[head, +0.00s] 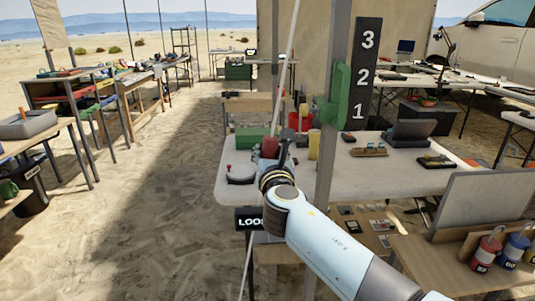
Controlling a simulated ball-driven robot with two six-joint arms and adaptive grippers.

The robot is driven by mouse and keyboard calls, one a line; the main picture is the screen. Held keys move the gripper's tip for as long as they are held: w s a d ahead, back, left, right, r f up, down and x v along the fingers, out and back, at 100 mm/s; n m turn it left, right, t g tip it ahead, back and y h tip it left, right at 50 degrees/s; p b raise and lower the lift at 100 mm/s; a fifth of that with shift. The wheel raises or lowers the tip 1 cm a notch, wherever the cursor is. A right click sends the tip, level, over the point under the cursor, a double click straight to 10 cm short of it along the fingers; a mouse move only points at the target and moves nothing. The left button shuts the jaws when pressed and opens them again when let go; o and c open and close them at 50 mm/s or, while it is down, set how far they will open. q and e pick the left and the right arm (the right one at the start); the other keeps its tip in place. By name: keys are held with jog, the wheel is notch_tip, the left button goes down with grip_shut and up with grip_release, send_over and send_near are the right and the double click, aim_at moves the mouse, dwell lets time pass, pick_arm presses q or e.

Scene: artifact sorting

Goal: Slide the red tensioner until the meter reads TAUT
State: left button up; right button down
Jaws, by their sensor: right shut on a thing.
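The red tensioner (269,146) shows at the middle of the head view, by a pale slanting rope (291,62). My right gripper (274,155) is shut on it; the wrist hides part of the contact. The meter (246,218) is a black sign below the table's front edge. Its visible white letters read "LOO", and my right arm covers the rest. My left gripper is not in view.
A grey post (326,170) stands just right of the gripper, with a green bracket (340,95) and a black 3-2-1 board (364,75). A white table (232,187) with several objects lies behind. Sandy ground at left is open.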

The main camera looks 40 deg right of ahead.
jog(key=c, duration=0.9)
grip_release()
jog(key=shift+f, duration=0.1)
jog(key=shift+s+a, duration=0.15)
jog(key=shift+s, duration=0.05)
jog(key=v, duration=1.1)
jog(key=shift+s+a, duration=0.1)
jog(key=shift+s, duration=0.2)
